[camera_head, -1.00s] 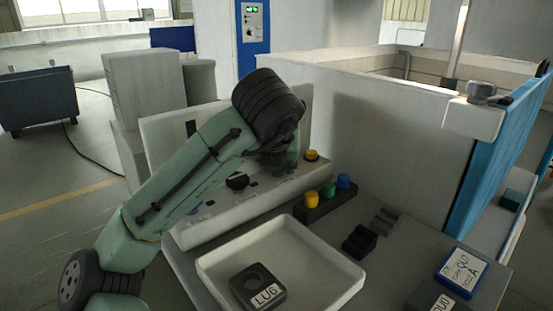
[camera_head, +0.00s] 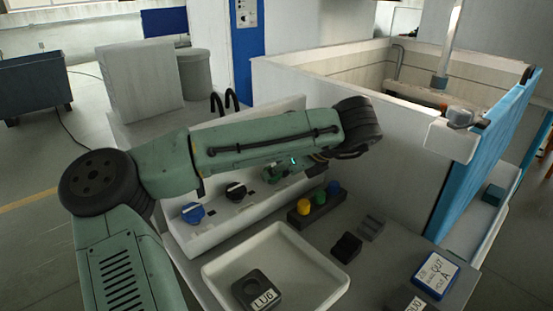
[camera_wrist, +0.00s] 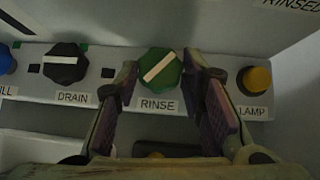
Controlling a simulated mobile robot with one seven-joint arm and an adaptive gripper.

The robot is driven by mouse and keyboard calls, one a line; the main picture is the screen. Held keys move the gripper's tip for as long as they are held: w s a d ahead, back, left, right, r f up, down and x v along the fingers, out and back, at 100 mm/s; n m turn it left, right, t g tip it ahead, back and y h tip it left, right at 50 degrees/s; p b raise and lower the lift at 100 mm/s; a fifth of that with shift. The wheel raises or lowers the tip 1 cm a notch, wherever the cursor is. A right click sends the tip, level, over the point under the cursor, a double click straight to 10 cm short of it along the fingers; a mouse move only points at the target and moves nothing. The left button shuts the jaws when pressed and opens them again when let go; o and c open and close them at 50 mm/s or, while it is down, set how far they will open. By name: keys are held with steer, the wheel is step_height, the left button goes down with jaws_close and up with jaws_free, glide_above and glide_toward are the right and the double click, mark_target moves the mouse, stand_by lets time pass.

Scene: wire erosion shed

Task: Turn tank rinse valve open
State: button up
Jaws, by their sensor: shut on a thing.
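The rinse valve is a green knob (camera_wrist: 158,67) with a white bar, above the label RINSE on a pale panel (camera_wrist: 205,122). In the wrist view its bar slants from lower left to upper right. My gripper (camera_wrist: 162,74) has one finger on each side of this knob and is shut on it. In the head view a little green of the knob (camera_head: 272,175) shows below my forearm, and my fingers are mostly hidden there.
The black DRAIN knob (camera_wrist: 66,64) is left of the rinse knob, and the yellow LAMP button (camera_wrist: 255,79) is to the right. A white tray (camera_head: 322,250) with a dark block and a stand with coloured caps (camera_head: 317,208) lie in front. A high tank wall (camera_head: 345,125) rises behind.

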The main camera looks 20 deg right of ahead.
steer(key=n+y, duration=0.1)
steer(key=n+g+y, duration=0.1)
steer(key=n, duration=0.1)
steer(key=n+g, duration=0.1)
steer(key=shift+w+d+n+y, duration=0.25)
steer(key=shift+d+n+y, duration=0.05)
steer(key=shift+d+y, duration=0.1)
steer(key=shift+w+n+g+y, duration=0.2)
steer(key=shift+n+g+y, duration=0.5)
steer(key=shift+n+g, duration=0.7)
steer(key=shift+n, duration=0.5)
steer(key=o, duration=1.1)
steer(key=shift+o, duration=0.2)
steer(key=shift+t, duration=0.3)
